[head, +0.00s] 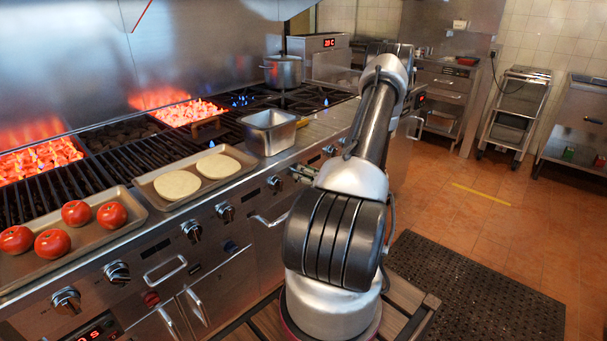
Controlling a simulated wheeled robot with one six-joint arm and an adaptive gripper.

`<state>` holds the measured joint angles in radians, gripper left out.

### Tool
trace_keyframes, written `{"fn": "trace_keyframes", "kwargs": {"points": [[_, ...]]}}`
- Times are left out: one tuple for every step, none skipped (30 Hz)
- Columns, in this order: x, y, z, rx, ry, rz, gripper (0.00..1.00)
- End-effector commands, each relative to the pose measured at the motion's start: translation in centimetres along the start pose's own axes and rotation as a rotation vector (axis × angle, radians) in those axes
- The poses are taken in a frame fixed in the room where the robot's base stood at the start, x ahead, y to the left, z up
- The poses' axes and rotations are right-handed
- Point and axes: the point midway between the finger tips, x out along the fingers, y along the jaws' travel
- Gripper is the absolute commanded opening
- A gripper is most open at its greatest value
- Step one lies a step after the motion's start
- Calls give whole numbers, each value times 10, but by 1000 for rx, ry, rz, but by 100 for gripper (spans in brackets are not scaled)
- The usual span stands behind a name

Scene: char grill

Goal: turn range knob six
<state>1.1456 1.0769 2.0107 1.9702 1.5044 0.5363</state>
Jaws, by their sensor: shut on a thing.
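The range front carries a row of knobs, among them two at the near left (65,300) and (117,271), two in the middle (192,230) and (225,212), and one farther right (275,184).
A tray of tomatoes (136,222) and a tray of flatbreads (150,184) lie along the range's front edge. A metal pan (268,132) stands behind my gripper. Coals (190,112) glow at the back. Oven handles (165,270) stick out below. The tiled floor (480,215) at right is open.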

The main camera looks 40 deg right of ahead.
Motion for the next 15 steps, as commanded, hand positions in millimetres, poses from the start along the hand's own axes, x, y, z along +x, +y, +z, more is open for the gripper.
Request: {"fn": "trace_keyframes", "kwargs": {"points": [[0,0,0,21,2,-1,19],[0,0,0,33,2,0,19],[0,0,0,47,3,0,19],[0,0,0,57,4,0,19],[0,0,0,66,5,0,19],[0,0,0,75,5,0,19],[0,0,0,81,6,0,19],[0,0,0,87,6,0,19],[0,0,0,93,6,0,19],[0,0,0,96,7,0,19],[0,0,0,99,7,0,19],[0,0,0,101,7,0,19],[0,0,0,102,7,0,19],[0,0,0,103,7,0,19],[0,0,0,103,7,0,19]]}}
